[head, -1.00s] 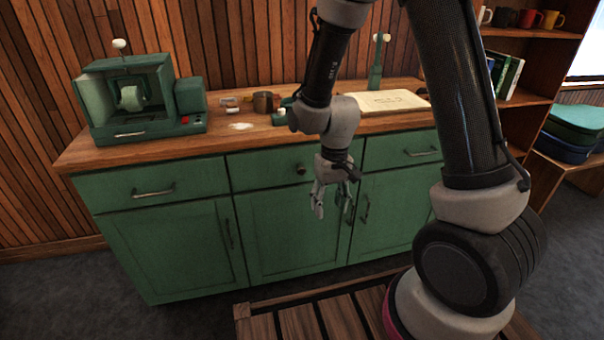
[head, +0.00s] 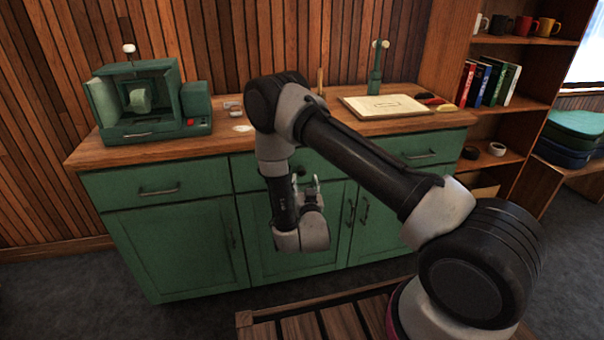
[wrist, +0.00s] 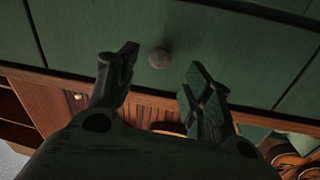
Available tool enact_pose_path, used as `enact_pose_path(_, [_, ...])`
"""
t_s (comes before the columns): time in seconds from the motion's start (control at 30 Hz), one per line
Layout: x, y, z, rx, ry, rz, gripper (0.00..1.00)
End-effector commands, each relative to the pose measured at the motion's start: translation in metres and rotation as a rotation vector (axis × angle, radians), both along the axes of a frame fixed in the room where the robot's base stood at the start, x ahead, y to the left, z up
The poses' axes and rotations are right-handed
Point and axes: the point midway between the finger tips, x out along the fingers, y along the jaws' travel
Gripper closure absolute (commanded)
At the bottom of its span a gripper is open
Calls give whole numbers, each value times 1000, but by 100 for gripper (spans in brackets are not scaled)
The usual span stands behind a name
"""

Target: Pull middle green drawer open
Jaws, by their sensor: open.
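The middle green drawer (head: 250,172) is shut, flush in the front of the green cabinet under the wooden worktop. My arm hides part of it in the head view. Its small round dark knob (head: 301,170) shows just behind my fingers. My gripper (head: 306,184) is open in front of this drawer, pointing at it. In the wrist view, the knob (wrist: 158,58) appears between the two spread fingertips of my gripper (wrist: 162,62). The knob looks slightly beyond the tips, with gaps on both sides. I see no contact with it.
Left (head: 158,190) and right (head: 422,155) drawers have bar handles and are shut. Cupboard doors (head: 180,250) below are shut. A green machine (head: 150,105) and a pale board (head: 385,107) stand on the worktop (head: 75,156). A bookshelf (head: 510,45) is at right.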

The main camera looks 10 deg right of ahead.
Motion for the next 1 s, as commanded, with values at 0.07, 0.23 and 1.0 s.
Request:
enact_pose_path(0.07, [8, -2, 1, 6, -7, -2, 49])
enact_pose_path(0.23, [37, -5, 1, 8, -6, -2, 49])
enact_pose_path(1.0, [75, -9, 1, 5, -1, 1, 82])
